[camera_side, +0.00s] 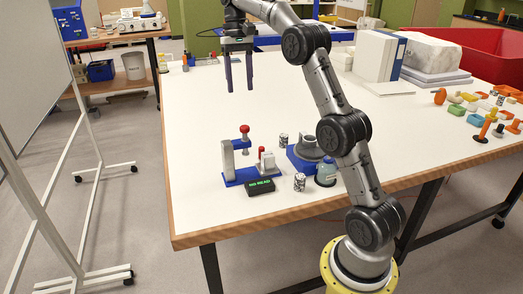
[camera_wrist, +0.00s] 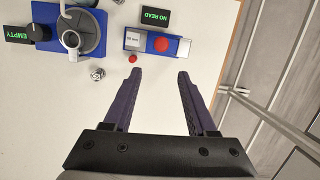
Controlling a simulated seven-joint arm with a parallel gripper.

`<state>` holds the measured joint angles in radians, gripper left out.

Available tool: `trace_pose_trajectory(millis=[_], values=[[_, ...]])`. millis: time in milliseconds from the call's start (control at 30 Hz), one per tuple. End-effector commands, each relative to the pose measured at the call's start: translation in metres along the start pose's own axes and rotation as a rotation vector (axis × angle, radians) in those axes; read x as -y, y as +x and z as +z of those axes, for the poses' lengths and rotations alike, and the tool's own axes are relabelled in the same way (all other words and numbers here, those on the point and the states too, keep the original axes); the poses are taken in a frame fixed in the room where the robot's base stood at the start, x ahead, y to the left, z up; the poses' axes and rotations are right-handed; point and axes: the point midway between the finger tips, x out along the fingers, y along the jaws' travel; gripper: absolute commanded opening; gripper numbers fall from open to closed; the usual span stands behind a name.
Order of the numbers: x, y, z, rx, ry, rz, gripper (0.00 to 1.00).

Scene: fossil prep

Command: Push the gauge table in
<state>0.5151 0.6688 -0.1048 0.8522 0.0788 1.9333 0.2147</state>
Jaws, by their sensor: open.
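The gauge (camera_side: 243,178) stands near the front of the table on a blue base, with a grey post and a red knob on top. A pale block (camera_side: 267,162), which looks like the gauge table, sits at the right end of the base with a small red knob beside it. In the wrist view the gauge's blue base (camera_wrist: 156,50) and the pale block (camera_wrist: 132,40) lie beyond the fingertips. The gauge display (camera_side: 261,187) reads NO READ. My gripper (camera_side: 239,89) is open and empty, above and behind the gauge; its fingers (camera_wrist: 159,74) show apart and touch nothing.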

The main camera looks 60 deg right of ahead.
Motion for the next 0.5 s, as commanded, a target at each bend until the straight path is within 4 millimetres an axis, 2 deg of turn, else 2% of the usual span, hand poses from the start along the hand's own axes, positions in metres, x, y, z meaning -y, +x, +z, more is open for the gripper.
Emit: trace_pose_trajectory(millis=[33, 100, 200, 333, 400, 500], values=[[-0.013, 0.016, -0.021, 0.027, 0.032, -0.003, 0.57], [-0.028, 0.037, -0.044, 0.057, 0.068, -0.007, 0.57], [-0.049, 0.066, -0.068, 0.096, 0.110, -0.013, 0.57], [-0.070, 0.096, -0.081, 0.154, 0.151, -0.016, 0.57], [-0.077, 0.105, -0.084, 0.171, 0.165, -0.019, 0.57], [-0.082, 0.107, -0.084, 0.171, 0.173, -0.021, 0.57]])
